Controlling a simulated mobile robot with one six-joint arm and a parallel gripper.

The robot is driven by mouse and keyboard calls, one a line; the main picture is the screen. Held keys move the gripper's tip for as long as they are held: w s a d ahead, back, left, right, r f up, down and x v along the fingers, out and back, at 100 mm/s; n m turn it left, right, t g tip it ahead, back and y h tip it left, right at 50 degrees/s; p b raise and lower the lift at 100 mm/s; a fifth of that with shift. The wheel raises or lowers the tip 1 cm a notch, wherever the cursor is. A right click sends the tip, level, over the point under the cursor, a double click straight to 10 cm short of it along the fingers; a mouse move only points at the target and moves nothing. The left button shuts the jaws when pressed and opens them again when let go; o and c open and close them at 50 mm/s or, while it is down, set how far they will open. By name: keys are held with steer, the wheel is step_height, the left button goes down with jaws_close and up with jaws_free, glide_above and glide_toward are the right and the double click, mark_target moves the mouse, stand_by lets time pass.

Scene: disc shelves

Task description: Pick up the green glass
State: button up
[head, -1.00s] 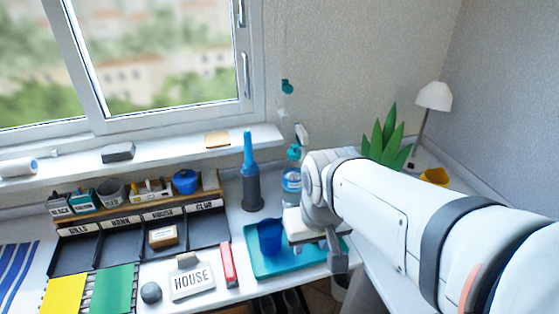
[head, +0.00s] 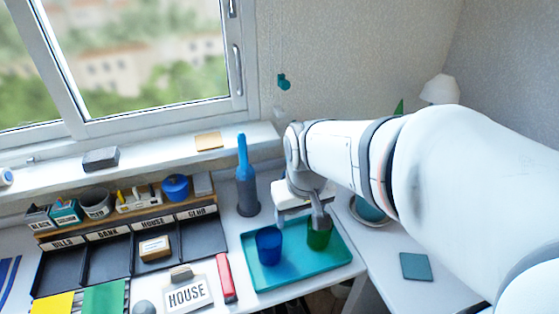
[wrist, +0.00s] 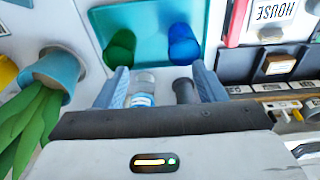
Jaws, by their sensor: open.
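The green glass (head: 319,236) stands on the teal tray (head: 290,277), at its right back part in the head view. My gripper partly covers it there. In the wrist view the green glass (wrist: 119,48) is beyond the fingertips, ahead of the left finger. The blue glass (head: 269,246) stands to its left on the tray, and to its right in the wrist view (wrist: 184,43). My gripper (wrist: 160,78) is open, with no glass between its fingers. In the head view my gripper (head: 302,218) hangs over the tray's back edge.
A grey-blue bottle (head: 247,188) stands left of my gripper. A clear water bottle (wrist: 141,90) shows between the fingers in the wrist view, with a potted plant (wrist: 54,72) at left. A red stapler-like object (head: 226,278) lies left of the tray.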

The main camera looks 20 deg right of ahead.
mark_target(319, 234)
steer(key=shift+o, duration=1.4)
steer(key=w+d+f+g, duration=0.1)
steer(key=w+d+f, duration=0.2)
steer(key=w, duration=0.1)
steer(key=shift+d+f+p, duration=0.15)
steer(key=shift+d+p, duration=0.2)
steer(key=shift+o, duration=1.1)
steer(key=w+d+f+g, duration=0.1)
steer(key=w+d+f, duration=0.2)
steer(key=d+f, duration=0.2)
steer(key=shift+w+d+f+p, duration=0.15)
steer(key=shift+w+f+p, duration=0.15)
steer(key=shift+f+p, duration=0.15)
steer(key=shift+w+d+f, duration=0.15)
steer(key=shift+d+f, duration=0.05)
steer(key=shift+f, duration=1.25)
steer(key=shift+w+d+f, duration=0.15)
steer(key=shift+d+f, duration=0.05)
steer(key=shift+f, duration=1.25)
steer(key=shift+w+d+f, duration=0.15)
steer(key=shift+d+f, duration=0.05)
steer(key=shift+f, duration=1.25)
